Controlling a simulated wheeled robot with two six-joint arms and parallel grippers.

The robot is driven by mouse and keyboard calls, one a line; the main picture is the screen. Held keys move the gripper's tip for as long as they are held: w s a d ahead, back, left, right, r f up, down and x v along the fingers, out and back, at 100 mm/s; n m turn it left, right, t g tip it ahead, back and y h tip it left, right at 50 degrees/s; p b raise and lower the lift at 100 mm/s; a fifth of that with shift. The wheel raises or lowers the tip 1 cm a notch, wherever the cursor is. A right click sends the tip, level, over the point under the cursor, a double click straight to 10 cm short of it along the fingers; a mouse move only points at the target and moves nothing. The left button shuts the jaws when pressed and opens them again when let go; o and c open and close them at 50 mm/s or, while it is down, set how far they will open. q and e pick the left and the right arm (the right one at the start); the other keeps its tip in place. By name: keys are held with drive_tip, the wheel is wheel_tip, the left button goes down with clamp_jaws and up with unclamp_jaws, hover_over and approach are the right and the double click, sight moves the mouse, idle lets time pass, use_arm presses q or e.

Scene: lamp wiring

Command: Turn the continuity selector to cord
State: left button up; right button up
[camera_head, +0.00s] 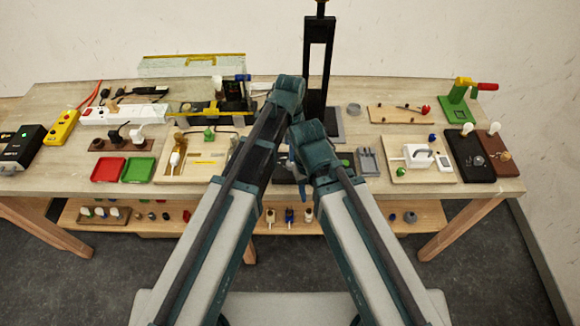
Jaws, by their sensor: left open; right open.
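No part is clearly readable as the continuity selector. A dark block (462,146) at the right end of the table carries a small round grey piece (478,160) and a white bulb-like piece; its markings are too small to read. A black box (14,152) with a green light stands at the far left. My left gripper (288,92) is over the table's middle, in front of the black upright frame. My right gripper (312,140) is lower, just right of it. Both are open, with fingers largely hidden by my arms. Both are well away from the two boxes.
A tall black frame (318,65) stands behind my grippers. A yellow box (62,127), a white power strip (120,114), red (108,169) and green (138,170) trays lie left. A green stand with a red handle (486,86) is back right. Small parts line the lower shelf.

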use_arm(q)
wheel_tip(320, 180, down, 8)
drive_tip(key=b, duration=0.6)
drive_tip(key=shift+r, duration=0.2)
drive_tip(key=shift+r, duration=0.1)
clamp_jaws()
